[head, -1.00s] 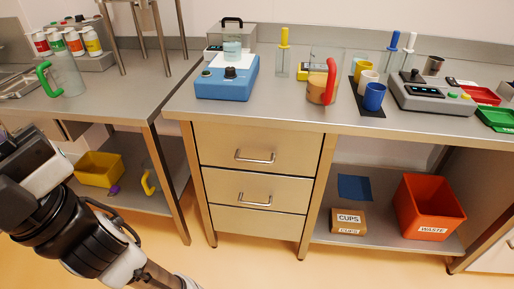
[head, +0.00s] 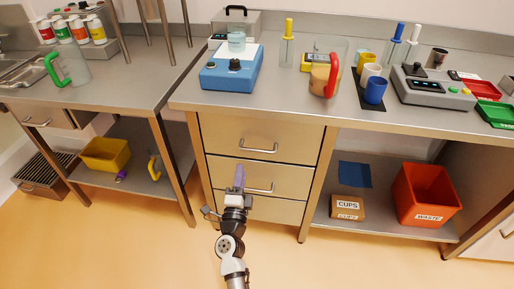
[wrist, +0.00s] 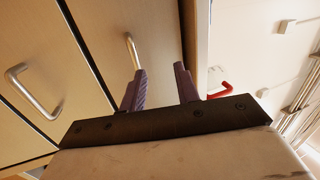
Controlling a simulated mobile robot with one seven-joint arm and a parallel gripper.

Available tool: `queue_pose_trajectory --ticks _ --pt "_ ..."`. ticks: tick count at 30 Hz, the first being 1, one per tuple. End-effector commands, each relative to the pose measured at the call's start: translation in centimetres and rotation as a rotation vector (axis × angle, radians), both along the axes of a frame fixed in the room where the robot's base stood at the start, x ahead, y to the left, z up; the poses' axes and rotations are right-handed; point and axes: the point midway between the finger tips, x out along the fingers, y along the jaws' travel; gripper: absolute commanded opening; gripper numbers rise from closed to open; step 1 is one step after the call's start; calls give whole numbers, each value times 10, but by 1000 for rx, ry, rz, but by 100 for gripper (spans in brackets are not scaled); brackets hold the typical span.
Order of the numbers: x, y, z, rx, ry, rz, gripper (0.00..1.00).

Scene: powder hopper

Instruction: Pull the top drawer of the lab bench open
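The lab bench's top drawer (head: 240,132) is closed, with a metal bar handle (head: 258,150). In the wrist view this handle (wrist: 130,48) is ahead of the fingers, nearly in line with the left finger. My gripper (head: 239,170) has purple fingers and appears in front of the drawer stack, low and left of the top handle in the head view. In the wrist view my gripper (wrist: 160,85) is open, with nothing between its fingers. It seems apart from the handle; the exact distance is unclear.
The middle drawer's handle (head: 258,190) is just below; it shows at the left of the wrist view (wrist: 33,92). A red-handled jug (head: 323,82) stands near the bench edge above. An orange waste bin (head: 425,195) and cups box (head: 347,206) sit on the shelf at right.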

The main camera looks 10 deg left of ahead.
Motion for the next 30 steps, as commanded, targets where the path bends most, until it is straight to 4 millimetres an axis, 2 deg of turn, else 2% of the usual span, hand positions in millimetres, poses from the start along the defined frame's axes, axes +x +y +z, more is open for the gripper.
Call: queue_pose_trajectory --ticks 1,3,6,11,24,30 --pt "-2 -13 -19 23 46 -20 32" --pt "-4 -24 -36 47 83 -38 32" --pt "-2 -30 -44 63 100 -48 32" --pt "16 -29 -38 62 98 -47 32" --pt "98 -28 -22 61 97 -45 32" --pt "122 -29 -18 60 98 -46 32"
